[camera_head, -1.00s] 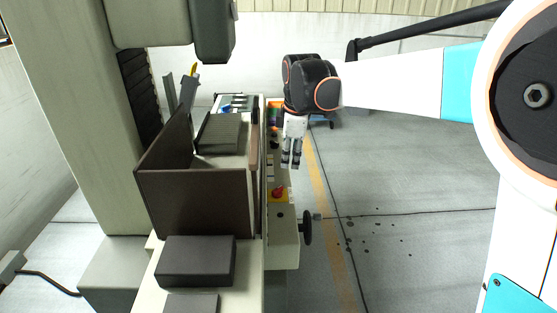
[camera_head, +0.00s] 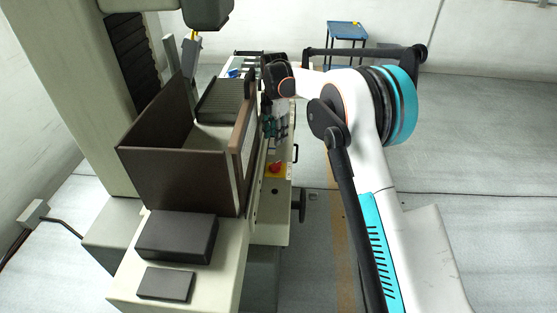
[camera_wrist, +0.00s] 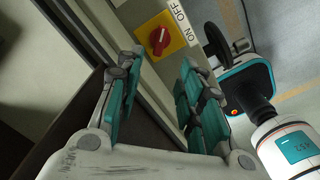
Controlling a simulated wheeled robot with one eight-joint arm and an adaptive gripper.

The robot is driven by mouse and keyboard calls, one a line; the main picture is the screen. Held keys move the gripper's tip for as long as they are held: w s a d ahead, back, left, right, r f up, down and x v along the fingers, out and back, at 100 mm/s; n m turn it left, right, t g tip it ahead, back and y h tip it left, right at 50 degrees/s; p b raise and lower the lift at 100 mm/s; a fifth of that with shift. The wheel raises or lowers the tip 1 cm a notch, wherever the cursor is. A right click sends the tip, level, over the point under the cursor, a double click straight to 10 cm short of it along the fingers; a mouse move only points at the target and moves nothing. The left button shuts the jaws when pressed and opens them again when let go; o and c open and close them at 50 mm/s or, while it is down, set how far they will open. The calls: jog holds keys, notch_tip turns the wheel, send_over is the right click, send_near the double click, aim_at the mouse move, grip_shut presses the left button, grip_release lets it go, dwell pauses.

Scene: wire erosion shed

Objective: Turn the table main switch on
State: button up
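The main switch (camera_wrist: 158,40) is a red rotary knob on a yellow square plate, on the machine's front panel. White ON and OFF labels (camera_wrist: 182,18) stand beside the plate in the wrist view. Which label the knob points to is not clear to me. The switch also shows in the head view (camera_head: 275,170), low on the panel. My gripper (camera_wrist: 158,76) is open and empty in the wrist view, its two teal-padded fingers spread. The switch lies beyond the fingertips, in line with the gap, apart from both. In the head view my gripper (camera_head: 276,130) is beside the panel, above the switch.
A black handwheel (camera_head: 299,204) sticks out below the switch. A brown open-topped tank (camera_head: 180,178) stands left of the panel, with dark blocks (camera_head: 177,237) in front. A blue trolley (camera_head: 346,32) stands far behind. The floor to the right is mostly open.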

aim_at(275, 163)
notch_tip(275, 163, down, 14)
jog(key=b, duration=0.4)
jog(key=shift+r, duration=0.25)
grip_shut()
